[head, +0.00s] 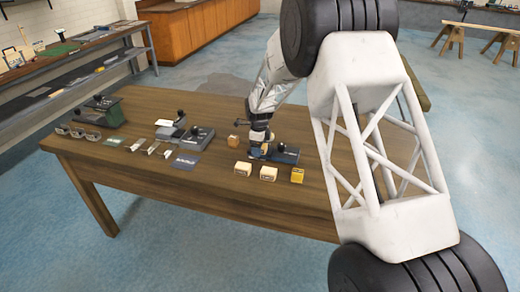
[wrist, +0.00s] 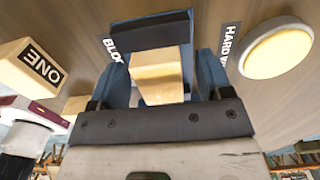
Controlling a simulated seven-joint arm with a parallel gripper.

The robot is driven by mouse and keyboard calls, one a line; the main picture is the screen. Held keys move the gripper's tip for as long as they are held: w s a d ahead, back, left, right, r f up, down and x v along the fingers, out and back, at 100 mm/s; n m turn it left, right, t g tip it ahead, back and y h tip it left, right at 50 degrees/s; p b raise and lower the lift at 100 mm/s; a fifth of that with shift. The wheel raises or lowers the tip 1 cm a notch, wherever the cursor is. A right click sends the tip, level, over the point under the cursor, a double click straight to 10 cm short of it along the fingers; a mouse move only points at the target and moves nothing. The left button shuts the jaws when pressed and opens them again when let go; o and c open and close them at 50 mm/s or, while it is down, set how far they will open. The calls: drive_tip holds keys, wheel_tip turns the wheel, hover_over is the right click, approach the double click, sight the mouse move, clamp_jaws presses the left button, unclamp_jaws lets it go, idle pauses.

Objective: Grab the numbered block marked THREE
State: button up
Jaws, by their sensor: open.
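In the wrist view a pale wooden block (wrist: 157,75) lies between the two blue fingers of my open gripper (wrist: 160,58). No number is readable on its visible faces, and I cannot tell whether the fingers touch it. A block marked ONE (wrist: 32,67) lies to the left, outside the fingers. In the head view my gripper (head: 259,152) is low over the table. Two pale blocks, one on the left (head: 242,169) and one in the middle (head: 268,174), and a yellower block (head: 297,175) stand in front of it. A brown block (head: 234,141) is to its left. Their markings are too small to read.
A dark item with a black knob (head: 285,153) stands close to the right of my gripper on the wooden table (head: 225,196). Dark holders and small plates (head: 198,136) fill the table's left part. A round pale disc (wrist: 277,50) is at right in the wrist view.

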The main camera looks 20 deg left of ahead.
idle(0.4)
drive_tip(key=c, duration=1)
drive_tip(key=shift+r, duration=0.15)
drive_tip(key=shift+r, duration=1.4)
drive_tip(key=shift+s+d+r, duration=0.1)
drive_tip(key=shift+s+r, duration=0.1)
drive_tip(key=shift+r, duration=0.1)
drive_tip(key=s+d, duration=0.2)
drive_tip(key=s, duration=0.2)
drive_tip(key=s+d+r, duration=0.1)
drive_tip(key=s+d, duration=0.2)
drive_tip(key=s, duration=0.2)
drive_tip(key=s+d, duration=0.2)
drive_tip(key=s, duration=0.2)
drive_tip(key=shift+s+d+r, duration=0.15)
drive_tip(key=shift+s, duration=0.25)
